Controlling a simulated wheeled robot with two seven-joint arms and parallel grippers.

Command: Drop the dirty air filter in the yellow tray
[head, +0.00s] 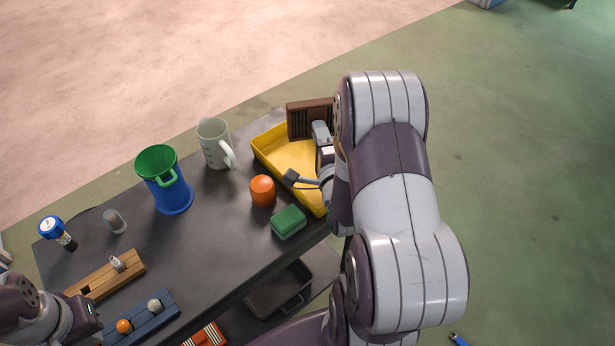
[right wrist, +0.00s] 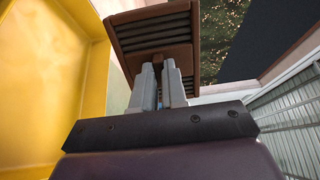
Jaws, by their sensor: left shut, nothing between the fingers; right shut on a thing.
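The dirty air filter (head: 309,121) is a brown, framed block with dark pleats. My right gripper (head: 321,131) is shut on it and holds it upright at the far end of the yellow tray (head: 272,140). In the right wrist view the fingers (right wrist: 160,82) pinch the near edge of the filter (right wrist: 158,38), with the yellow tray (right wrist: 48,85) to the left. I cannot tell whether the filter touches the tray. My right arm hides the tray's right side. My left gripper (head: 82,318) is at the lower left, its fingertips not clearly visible.
On the dark table (head: 225,245) stand a green-topped blue bucket (head: 168,190), a jug (head: 212,148), an orange cylinder (head: 262,190) and a green sponge (head: 288,222). Wooden (head: 105,275) and blue (head: 145,318) holders lie near my left gripper. A dark bin (head: 280,292) sits below.

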